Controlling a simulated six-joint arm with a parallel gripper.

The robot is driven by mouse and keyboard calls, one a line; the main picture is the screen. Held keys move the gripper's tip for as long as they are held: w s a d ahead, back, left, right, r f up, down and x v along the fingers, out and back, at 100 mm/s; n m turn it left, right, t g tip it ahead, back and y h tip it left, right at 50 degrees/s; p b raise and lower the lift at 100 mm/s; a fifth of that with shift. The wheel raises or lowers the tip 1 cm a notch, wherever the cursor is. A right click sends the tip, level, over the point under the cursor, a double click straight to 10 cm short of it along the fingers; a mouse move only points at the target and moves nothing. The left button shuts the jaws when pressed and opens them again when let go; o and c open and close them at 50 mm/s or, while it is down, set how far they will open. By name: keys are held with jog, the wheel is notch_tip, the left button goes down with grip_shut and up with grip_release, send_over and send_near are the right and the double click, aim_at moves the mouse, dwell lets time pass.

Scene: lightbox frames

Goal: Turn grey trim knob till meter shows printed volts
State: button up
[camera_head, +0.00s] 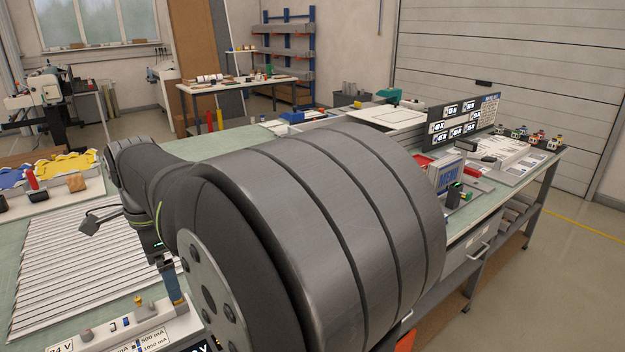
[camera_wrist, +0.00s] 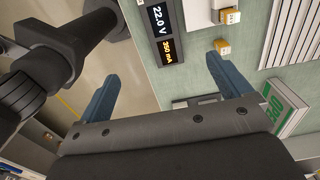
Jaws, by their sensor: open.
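The meter (camera_wrist: 165,35) shows 22.0 V in white and what looks like 250 mA in amber in the wrist view. In the head view the device panel (camera_head: 120,332) is cut off at the lower left, with "24 V" printed on it. A small grey knob (camera_head: 87,335) stands on this panel; I cannot tell for certain that it is the trim knob. My gripper (camera_wrist: 161,67) is open and empty, its blue fingers wide apart below the meter in the picture. One blue finger also shows upright behind the panel in the head view, partly hidden by my arm.
My arm covers the middle of the head view. A green and white box (camera_wrist: 280,110) is right of my gripper in the wrist view. Floor shows beyond the bench edge.

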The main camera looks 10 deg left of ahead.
jog(key=c, duration=1)
jog(key=m, duration=3.6)
send_over(84, 331)
notch_tip(84, 331, down, 4)
notch_tip(84, 331, down, 16)
jog(key=shift+f, duration=0.2)
grip_shut()
